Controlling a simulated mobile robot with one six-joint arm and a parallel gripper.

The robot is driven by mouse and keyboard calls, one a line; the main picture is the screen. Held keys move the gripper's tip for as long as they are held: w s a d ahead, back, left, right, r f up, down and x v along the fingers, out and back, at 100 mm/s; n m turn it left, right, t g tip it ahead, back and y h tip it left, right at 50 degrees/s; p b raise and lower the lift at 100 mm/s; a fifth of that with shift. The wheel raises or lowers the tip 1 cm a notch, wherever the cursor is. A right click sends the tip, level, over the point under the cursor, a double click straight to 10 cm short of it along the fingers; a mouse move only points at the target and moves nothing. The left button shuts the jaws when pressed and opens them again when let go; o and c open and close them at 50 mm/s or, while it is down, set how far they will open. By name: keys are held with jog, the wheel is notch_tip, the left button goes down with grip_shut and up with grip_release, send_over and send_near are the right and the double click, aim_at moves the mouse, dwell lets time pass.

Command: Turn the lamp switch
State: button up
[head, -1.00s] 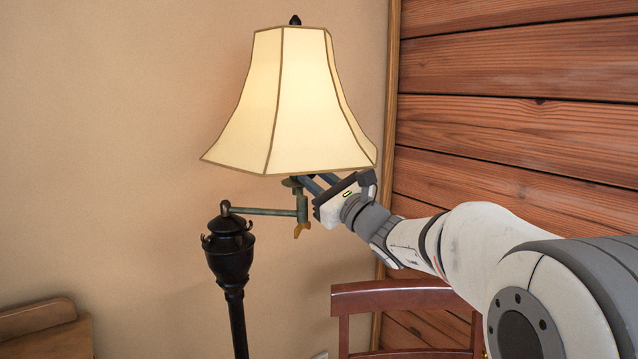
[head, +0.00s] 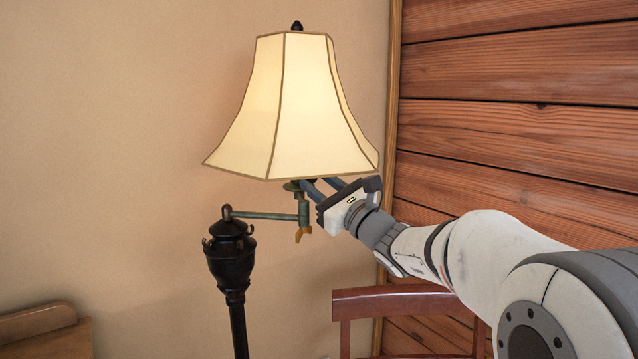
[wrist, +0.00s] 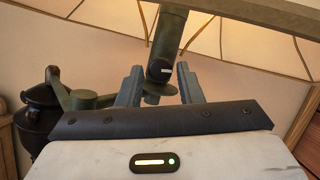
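The floor lamp has a lit cream shade (head: 296,105) above a green metal swing arm (head: 262,215). My gripper (head: 318,186) is just under the shade, at the right of the lamp's upright stem. In the wrist view, my gripper (wrist: 160,74) is open, with its two grey fingers apart. The dark green lamp socket (wrist: 166,45) shows in the gap between them; I cannot tell whether either finger touches it. An orange-brown key-shaped piece (head: 303,234) hangs below the stem.
The black lamp post (head: 231,262) stands left of my gripper. A reddish wooden chair back (head: 405,300) is below my arm. A plank wall (head: 515,130) is on the right and a wooden furniture edge (head: 40,325) at lower left.

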jog(key=v, duration=0.7)
jog(key=shift+b, duration=0.35)
jog(key=shift+a, duration=0.1)
